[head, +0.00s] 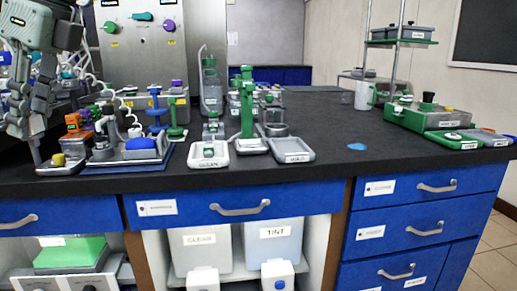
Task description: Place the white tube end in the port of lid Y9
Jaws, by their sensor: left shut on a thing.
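My left gripper (30,132) comes down from the top left, at the left end of the black bench. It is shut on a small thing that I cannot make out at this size. White coiled tubing (130,112) shows just to its right, among the bioreactor parts; I cannot tell which piece is the white tube end. A device with a blue dome (141,143) and an orange block (74,122) stands right of the gripper. Lid Y9 and its port cannot be told apart, as no such label is readable. My right gripper is not in view.
A grey panel with knobs (140,50) stands behind. Trays (293,151) and a green stand (248,105) fill mid-bench. A green-and-grey box (428,116) is at the right, with a blue patch (357,147) nearer. The bench between them is mostly clear.

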